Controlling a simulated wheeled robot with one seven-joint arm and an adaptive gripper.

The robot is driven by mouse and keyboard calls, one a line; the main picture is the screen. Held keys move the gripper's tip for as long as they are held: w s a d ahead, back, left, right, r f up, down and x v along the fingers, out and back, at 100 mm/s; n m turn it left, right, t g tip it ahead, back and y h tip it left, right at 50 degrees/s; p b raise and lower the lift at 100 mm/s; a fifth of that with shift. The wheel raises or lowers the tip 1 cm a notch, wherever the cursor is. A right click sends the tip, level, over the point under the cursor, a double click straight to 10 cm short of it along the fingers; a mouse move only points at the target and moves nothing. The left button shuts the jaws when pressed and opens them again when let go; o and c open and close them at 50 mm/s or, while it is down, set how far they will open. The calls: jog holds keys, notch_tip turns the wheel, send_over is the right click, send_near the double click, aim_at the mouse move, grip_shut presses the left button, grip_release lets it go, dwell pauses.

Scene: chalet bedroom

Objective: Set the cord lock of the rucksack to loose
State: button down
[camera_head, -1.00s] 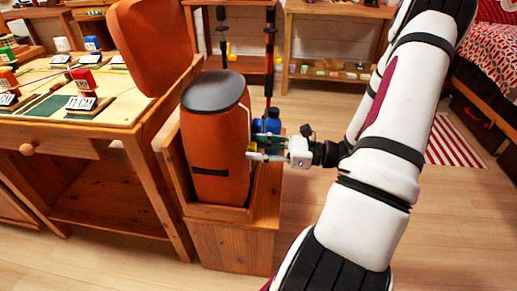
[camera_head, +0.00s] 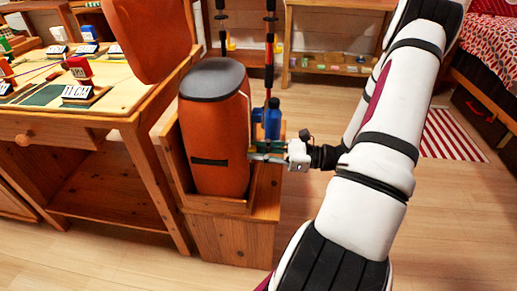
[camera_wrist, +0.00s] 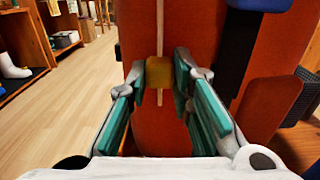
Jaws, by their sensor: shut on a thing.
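The rucksack (camera_head: 218,135) is a tall orange body with a dark grey top, upright in a wooden box stand. In the wrist view its orange side (camera_wrist: 200,25) fills the middle. A pale cord (camera_wrist: 160,25) runs down it to a small yellow cord lock (camera_wrist: 159,73), with a little cord visible below. My gripper (camera_head: 254,152) is at the rucksack's right side. In the wrist view its teal finger pads (camera_wrist: 159,78) are closed on the cord lock from both sides. The head view hides the lock behind the fingers and rucksack.
A blue bottle (camera_head: 272,119) and dark poles with red bands (camera_head: 269,60) stand close behind my gripper. A wooden desk (camera_head: 110,112) with blocks is on the left, beside an orange panel (camera_head: 145,40). The floor (camera_head: 300,215) to the right of the stand is open.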

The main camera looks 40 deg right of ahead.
jog(key=c, duration=1.4)
grip_release()
jog(key=shift+f, duration=0.1)
jog(key=shift+s, duration=0.1)
jog(key=v, duration=1.2)
